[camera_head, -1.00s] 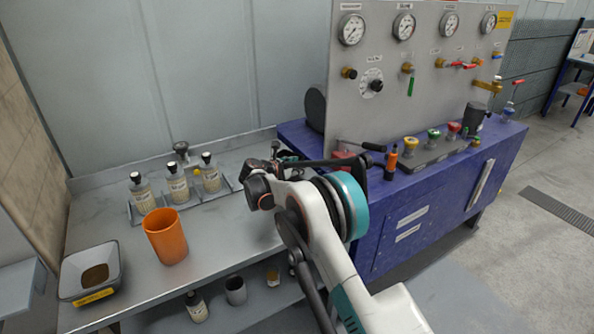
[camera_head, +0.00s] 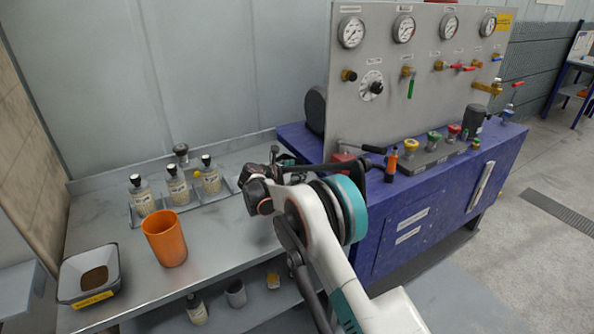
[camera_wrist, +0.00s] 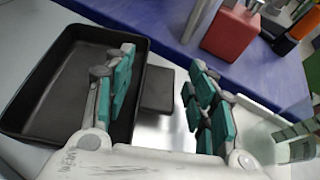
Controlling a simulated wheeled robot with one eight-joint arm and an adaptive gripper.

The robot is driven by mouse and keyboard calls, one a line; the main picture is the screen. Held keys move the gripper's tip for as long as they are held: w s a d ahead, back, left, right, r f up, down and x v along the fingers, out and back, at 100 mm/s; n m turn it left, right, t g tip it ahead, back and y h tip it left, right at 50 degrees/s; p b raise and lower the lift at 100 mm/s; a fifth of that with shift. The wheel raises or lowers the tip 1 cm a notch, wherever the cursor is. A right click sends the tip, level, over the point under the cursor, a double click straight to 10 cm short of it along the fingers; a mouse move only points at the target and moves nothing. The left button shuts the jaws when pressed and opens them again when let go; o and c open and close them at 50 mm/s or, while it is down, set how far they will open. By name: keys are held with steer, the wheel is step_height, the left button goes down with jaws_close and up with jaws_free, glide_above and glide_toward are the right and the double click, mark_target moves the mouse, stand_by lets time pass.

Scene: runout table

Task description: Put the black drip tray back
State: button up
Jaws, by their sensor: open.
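The black drip tray (camera_wrist: 67,88) shows at the left of the wrist view, a shallow rectangle with raised walls that looks empty. A small dark flat tab (camera_wrist: 157,92) sticks out beside its right wall. My gripper (camera_wrist: 160,58) is open, with nothing held. Its left finger overlaps the tray's right wall in the picture, and the tab shows between the two fingers. I cannot tell whether a finger touches the tray. In the head view my gripper (camera_head: 277,160) is over the right end of the grey bench, and my arm hides the tray.
A blue cabinet (camera_head: 415,205) with a gauge panel adjoins the grey bench (camera_head: 215,235) on the right. A red block (camera_wrist: 231,34) stands close by on the blue top. An orange cup (camera_head: 165,240), a grey bin (camera_head: 90,273) and several bottles occupy the bench's left part.

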steer(key=p+v, duration=0.2)
steer(key=v, duration=0.9)
steer(key=shift+s+a+r+p, duration=0.1)
steer(key=shift+s+a+p, duration=0.05)
steer(key=shift+p, duration=0.15)
steer(key=shift+r, duration=0.1)
